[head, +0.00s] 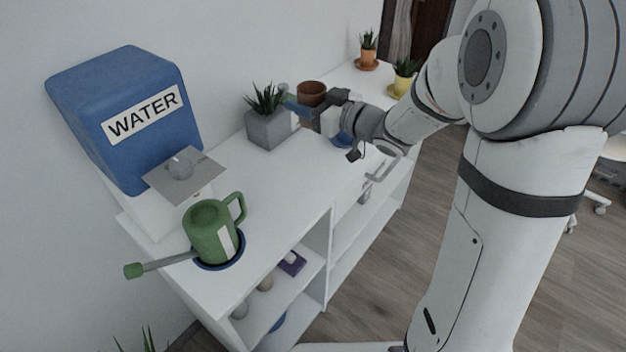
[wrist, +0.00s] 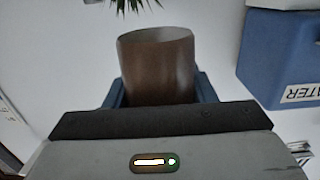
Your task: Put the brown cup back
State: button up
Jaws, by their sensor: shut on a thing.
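The brown cup (head: 311,88) is at the back of the white desk, beside the grey planter, partly hidden by my gripper in the head view. In the wrist view the brown cup (wrist: 158,68) sits between the two blue fingers, its open rim facing up in the picture. My gripper (wrist: 158,88) is shut on it. In the head view my gripper (head: 306,106) reaches in from the right. The cup looks upright. Its base is hidden, so I cannot tell whether it touches the desk.
A grey planter (head: 267,128) stands close left of my gripper. A blue WATER tank (head: 125,115) and a green watering can (head: 208,232) are at left. Orange (head: 368,57) and yellow (head: 403,83) pots stand at the far end. The desk (head: 275,185) is clear in the middle.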

notch_tip(320, 180, down, 16)
jog(key=b, duration=0.8)
jog(key=shift+f, duration=0.2)
jog(key=shift+f+b, duration=0.2)
jog(key=shift+b, duration=0.1)
jog(key=o, duration=1.1)
jog(key=shift+r, duration=0.15)
